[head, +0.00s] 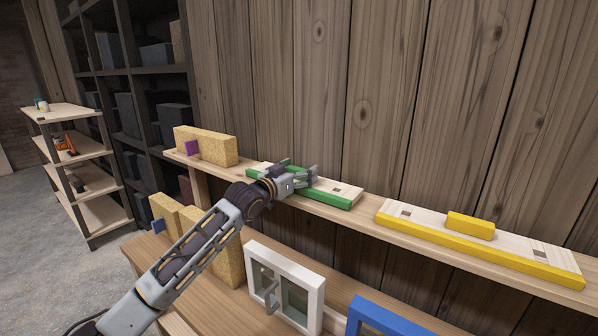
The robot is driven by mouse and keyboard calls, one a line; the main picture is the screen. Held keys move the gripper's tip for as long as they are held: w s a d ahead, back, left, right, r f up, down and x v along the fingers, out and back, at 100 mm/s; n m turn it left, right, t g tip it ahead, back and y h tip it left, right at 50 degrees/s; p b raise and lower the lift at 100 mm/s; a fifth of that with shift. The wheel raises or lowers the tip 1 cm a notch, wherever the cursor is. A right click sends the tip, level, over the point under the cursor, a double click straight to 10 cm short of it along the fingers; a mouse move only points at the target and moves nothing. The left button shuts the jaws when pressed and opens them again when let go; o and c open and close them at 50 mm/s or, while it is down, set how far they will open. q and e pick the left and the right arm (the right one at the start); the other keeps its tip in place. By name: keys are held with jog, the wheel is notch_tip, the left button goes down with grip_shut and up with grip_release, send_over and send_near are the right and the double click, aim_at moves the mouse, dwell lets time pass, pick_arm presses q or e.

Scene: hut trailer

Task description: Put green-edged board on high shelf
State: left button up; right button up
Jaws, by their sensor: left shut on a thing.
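The green-edged board (333,192) has a pale wood top and green edges. It lies flat on the high shelf (371,220) along the plank wall, between a tan block and a yellow-edged board. My left gripper (311,174) is over the middle of the board and shut on its upper part. The gripper hides the middle of the board and what it grips there. Whether the board rests fully on the shelf or slightly above it, I cannot tell. My right gripper is not in view.
The yellow-edged board (480,247) lies to the right on the shelf. A tan block (207,146) with a purple tab stands to the left. Below are a white-framed window (285,284), a blue frame (385,318) and tan blocks (228,262) on a bench. A shelf rack (75,165) stands far left.

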pick_arm(q)
jog(key=shift+f, duration=0.1)
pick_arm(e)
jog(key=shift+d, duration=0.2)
pick_arm(q)
jog(key=o, duration=1.3)
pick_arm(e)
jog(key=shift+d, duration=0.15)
pick_arm(q)
jog(key=shift+s, duration=0.1)
jog(key=shift+b+v, duration=0.45)
jog(key=shift+v, duration=1.5)
jog(key=shift+b+v, duration=0.7)
jog(key=shift+v, duration=3.3)
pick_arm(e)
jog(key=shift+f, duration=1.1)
